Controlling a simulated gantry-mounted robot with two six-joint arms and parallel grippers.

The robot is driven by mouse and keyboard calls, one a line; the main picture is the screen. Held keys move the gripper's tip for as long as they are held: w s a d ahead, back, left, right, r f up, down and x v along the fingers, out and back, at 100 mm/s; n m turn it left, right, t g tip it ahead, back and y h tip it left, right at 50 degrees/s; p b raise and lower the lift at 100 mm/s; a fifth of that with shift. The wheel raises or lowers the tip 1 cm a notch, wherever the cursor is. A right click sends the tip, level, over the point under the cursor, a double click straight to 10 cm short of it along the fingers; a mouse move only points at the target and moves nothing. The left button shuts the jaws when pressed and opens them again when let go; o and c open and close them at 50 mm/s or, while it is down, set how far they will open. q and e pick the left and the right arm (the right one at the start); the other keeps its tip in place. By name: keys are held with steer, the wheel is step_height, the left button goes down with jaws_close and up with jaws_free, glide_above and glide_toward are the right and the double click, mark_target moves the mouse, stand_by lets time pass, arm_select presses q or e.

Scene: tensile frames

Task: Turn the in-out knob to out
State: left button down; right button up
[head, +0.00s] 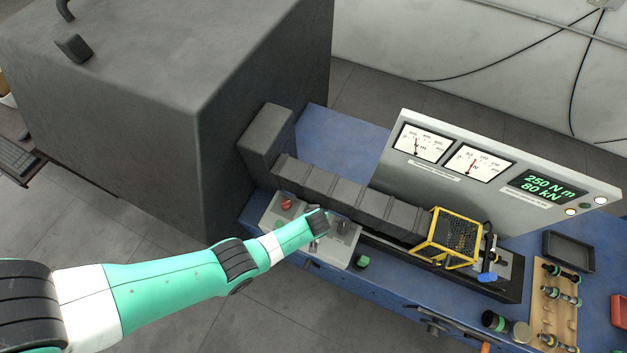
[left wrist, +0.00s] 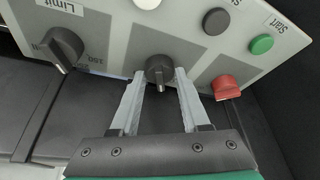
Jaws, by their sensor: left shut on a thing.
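My left gripper (head: 318,222) reaches down to the grey control panel (head: 278,220) at the front of the blue machine bench. In the left wrist view, the gripper (left wrist: 160,78) has its two fingers on either side of a dark round knob (left wrist: 158,65) with a pointer bar. It is shut on this knob. No label for the held knob is readable, so I cannot tell whether it is marked in-out or which setting it points to. In the head view my gripper hides the held knob. My right gripper is not in view.
In the left wrist view, another dark knob (left wrist: 64,48) sits to the left near a "Limit" label, and a red knob (left wrist: 226,87) to the right. A green button (left wrist: 262,44) and a dark button (left wrist: 216,20) are close by. A yellow cage (head: 452,237) stands farther right.

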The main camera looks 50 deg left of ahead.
arm_select(q)
steer(key=shift+f+n+g+y+b, duration=0.1)
steer(key=shift+n+g+y+b, duration=0.4)
steer(key=shift+n, duration=1.3)
steer(key=shift+w, duration=0.1)
steer(key=shift+c, duration=1.9)
jaws_free()
steer(key=shift+r, duration=0.2)
